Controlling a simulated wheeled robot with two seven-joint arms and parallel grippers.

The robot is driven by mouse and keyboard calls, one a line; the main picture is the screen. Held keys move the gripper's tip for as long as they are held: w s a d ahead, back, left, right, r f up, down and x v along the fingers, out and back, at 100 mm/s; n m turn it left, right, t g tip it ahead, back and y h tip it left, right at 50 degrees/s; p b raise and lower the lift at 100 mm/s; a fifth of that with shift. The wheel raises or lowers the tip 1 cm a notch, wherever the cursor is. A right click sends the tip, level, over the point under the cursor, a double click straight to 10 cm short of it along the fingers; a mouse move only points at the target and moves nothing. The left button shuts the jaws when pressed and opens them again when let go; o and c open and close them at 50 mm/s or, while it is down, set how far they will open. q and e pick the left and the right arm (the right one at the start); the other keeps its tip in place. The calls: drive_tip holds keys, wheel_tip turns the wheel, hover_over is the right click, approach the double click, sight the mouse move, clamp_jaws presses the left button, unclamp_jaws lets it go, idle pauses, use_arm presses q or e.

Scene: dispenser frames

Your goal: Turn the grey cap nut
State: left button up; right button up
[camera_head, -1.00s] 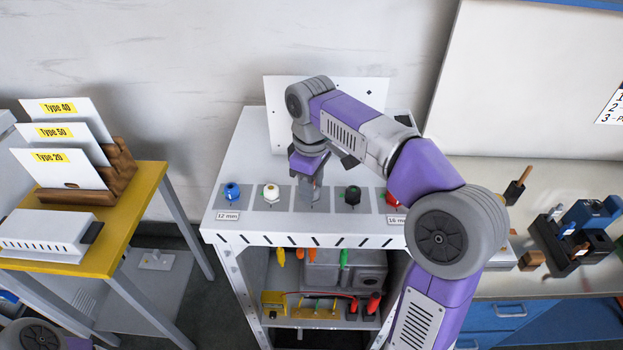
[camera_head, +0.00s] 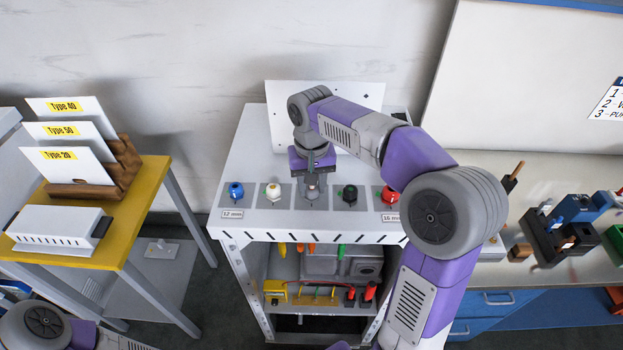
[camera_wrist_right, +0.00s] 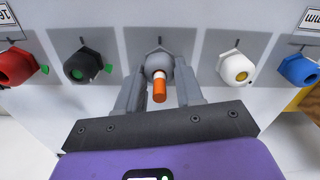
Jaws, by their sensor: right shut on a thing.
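The grey cap nut (camera_wrist_right: 158,62) sits in the middle of the row of cap nuts, with an orange-and-white tip sticking out of it in the right wrist view. My right gripper (camera_head: 313,184) is shut on the grey nut, one finger on each side of it. In the head view the gripper mostly hides the nut. My left gripper is out of view; only part of my left arm shows at the bottom left.
The white (camera_head: 273,192) and black (camera_head: 350,195) cap nuts flank it closely. Blue (camera_head: 235,191) and red (camera_head: 390,197) ones are at the row's ends. A white panel (camera_head: 350,112) stands behind. A yellow table (camera_head: 140,215) is at the left.

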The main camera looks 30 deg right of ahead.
drive_tip(key=m+p, duration=0.1)
drive_tip(key=m, duration=0.2)
drive_tip(key=shift+m, duration=0.3)
drive_tip(key=shift+m+p, duration=0.45)
drive_tip(key=shift+m, duration=1.35)
drive_tip(key=shift+d, duration=0.1)
drive_tip(key=o, duration=1)
drive_tip(key=shift+o, duration=0.2)
wheel_tip(320, 180, up, 8)
drive_tip(key=shift+f+p, duration=0.2)
drive_tip(key=shift+p, duration=0.35)
